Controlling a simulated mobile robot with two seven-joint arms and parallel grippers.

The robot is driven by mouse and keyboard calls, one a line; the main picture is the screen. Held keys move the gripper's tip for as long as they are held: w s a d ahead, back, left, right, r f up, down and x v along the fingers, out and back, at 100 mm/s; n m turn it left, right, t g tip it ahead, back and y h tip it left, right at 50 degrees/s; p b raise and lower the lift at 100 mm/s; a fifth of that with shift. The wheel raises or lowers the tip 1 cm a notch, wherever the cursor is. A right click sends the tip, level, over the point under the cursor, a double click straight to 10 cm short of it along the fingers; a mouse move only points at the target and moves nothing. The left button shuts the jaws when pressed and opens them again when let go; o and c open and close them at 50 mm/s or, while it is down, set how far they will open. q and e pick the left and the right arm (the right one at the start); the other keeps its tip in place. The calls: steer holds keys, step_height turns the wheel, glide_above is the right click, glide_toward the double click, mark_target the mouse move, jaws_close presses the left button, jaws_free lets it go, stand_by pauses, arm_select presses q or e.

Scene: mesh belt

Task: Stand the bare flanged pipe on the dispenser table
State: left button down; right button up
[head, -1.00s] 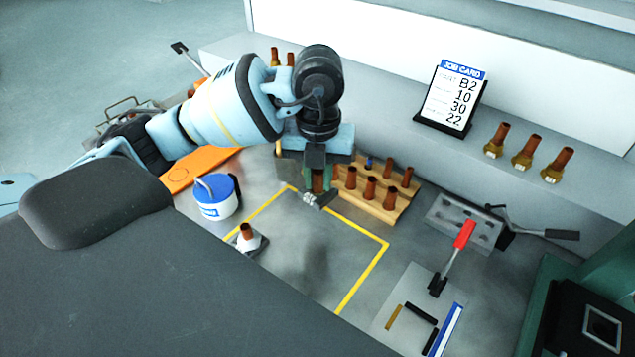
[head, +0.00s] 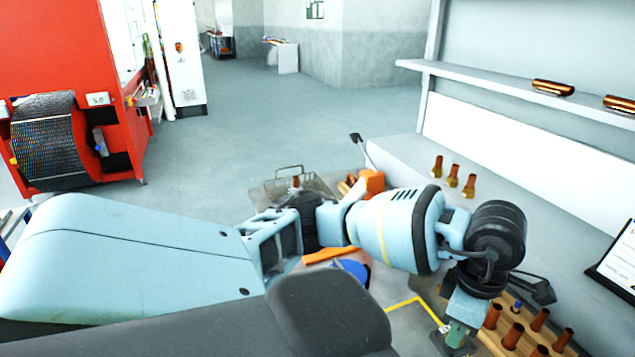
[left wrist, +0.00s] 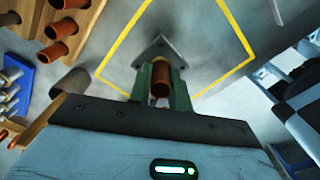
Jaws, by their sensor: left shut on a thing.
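My left gripper (left wrist: 161,85) is shut on a flanged pipe, a short copper-brown tube (left wrist: 160,80) with a grey pointed flange plate (left wrist: 160,47). In the head view the left gripper (head: 456,338) is at the bottom right, below the wrist, and the pipe is mostly hidden. My right gripper is out of view. I cannot tell which table is the dispenser table; a small white table (head: 288,58) stands far back.
A wooden rack (head: 490,342) with several copper tubes is close to the left gripper. A red machine (head: 60,45) with a mesh roll (head: 48,140) stands left. Open floor (head: 300,115) lies between.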

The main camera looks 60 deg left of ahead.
mark_target(454, 355)
arm_select(q)
steer(key=m, duration=0.6)
steer(key=shift+s+d+f, duration=0.25)
steer(key=shift+d+f, duration=0.05)
steer(key=shift+f, duration=0.1)
steer(key=m, duration=0.6)
steer(key=shift+s+d+f, duration=0.3)
steer(key=shift+f, duration=0.05)
steer(key=m, duration=0.5)
steer(key=shift+s+d+f+m, duration=0.3)
steer(key=shift+f, duration=0.1)
steer(key=m, duration=0.5)
steer(key=shift+s+d+f+m, duration=0.25)
steer(key=shift+s+f+m, duration=0.05)
